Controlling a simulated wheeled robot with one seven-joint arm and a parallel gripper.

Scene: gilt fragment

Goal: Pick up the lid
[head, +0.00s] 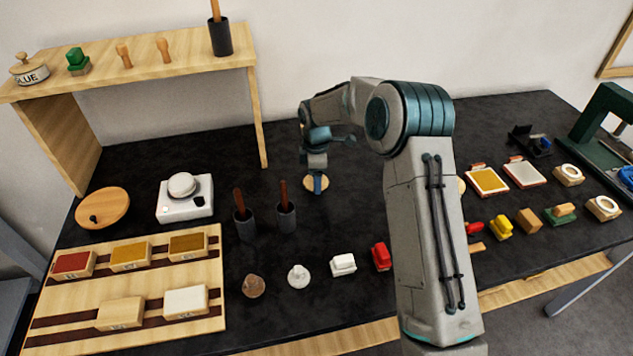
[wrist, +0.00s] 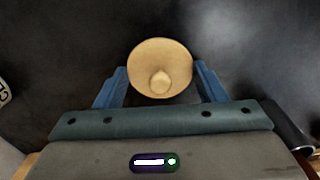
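The lid (wrist: 160,55) is a small round pale-wood disc with a knob, lying on the dark worktop in the wrist view. In the head view the lid (head: 308,183) is partly hidden behind my fingers. My gripper (head: 318,187) points down over it. In the wrist view my gripper (wrist: 160,72) is open, with one blue finger on each side of the lid and its knob. The fingers look apart from the knob; their exact height above the worktop is hard to tell.
Two dark cups with brown handles (head: 286,216) stand left of my gripper. A white device (head: 184,200) and a round wooden disc with a black knob (head: 115,205) are farther left. A wooden shelf (head: 150,74) rises behind them.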

